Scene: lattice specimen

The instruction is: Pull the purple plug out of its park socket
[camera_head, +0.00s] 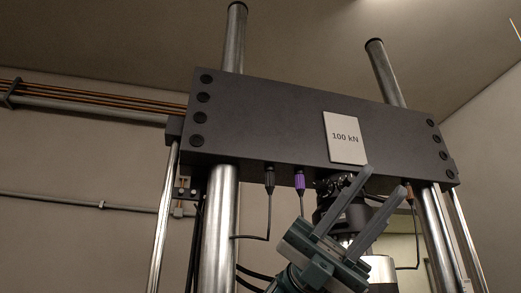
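The purple plug (299,182) hangs upright from the underside of the dark crosshead beam, with a dark cable running down from it. The socket it sits in is hidden in the beam's underside. My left gripper (386,180) is to the right of the purple plug and apart from it. Its two grey fingers are spread and point up and to the right, with nothing held between them. My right gripper is not in view.
A black plug (269,178) hangs just left of the purple one; a brown plug (409,195) hangs further right. The crosshead beam (260,115) spans above, between steel columns (219,220). A dark round fixture (338,212) sits behind my gripper.

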